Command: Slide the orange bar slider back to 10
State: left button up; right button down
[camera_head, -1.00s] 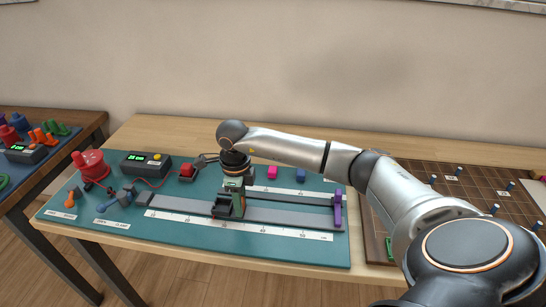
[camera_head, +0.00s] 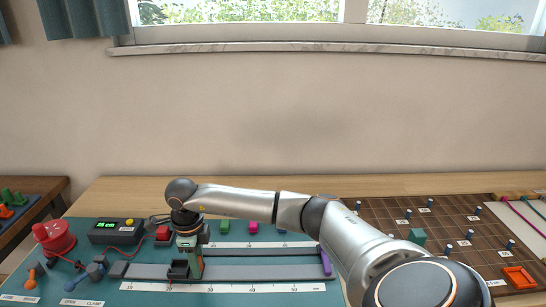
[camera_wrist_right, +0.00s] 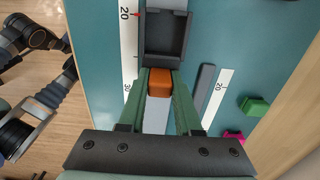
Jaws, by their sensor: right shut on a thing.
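The orange slider (camera_wrist_right: 159,82) sits on the grey rail (camera_wrist_right: 157,119) in the right wrist view, between the green fingers of my right gripper (camera_wrist_right: 160,88). The gripper is shut on it. A black open box-like block (camera_wrist_right: 166,35) lies just ahead of the slider on the rail, near the 20 mark of the white scale (camera_wrist_right: 130,50). In the head view my right gripper (camera_head: 188,265) reaches down onto the rail (camera_head: 250,271), between the 20 and 30 marks; the orange part is hidden there. My left gripper is not in view.
A purple piece (camera_head: 325,262) stands at the rail's right end. A red button box (camera_head: 163,233), a black display box (camera_head: 117,231) and a red spool (camera_head: 54,237) stand to the left. Green (camera_head: 224,227) and pink (camera_head: 253,228) blocks lie behind the rail.

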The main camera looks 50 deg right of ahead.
aim_at(162, 271)
jog(key=w+a+b, duration=0.1)
jog(key=w+a, duration=0.1)
jog(key=w+a+b, duration=0.2)
jog(key=w, duration=0.1)
jog(key=w+a+b, duration=0.1)
jog(key=w+a, duration=0.1)
jog(key=shift+w, duration=0.4)
jog(key=c, duration=0.6)
grip_release()
jog(key=shift+c, duration=0.2)
notch_tip(162, 271, up, 7)
jog(key=p, duration=0.5)
jog(key=shift+s, duration=0.15)
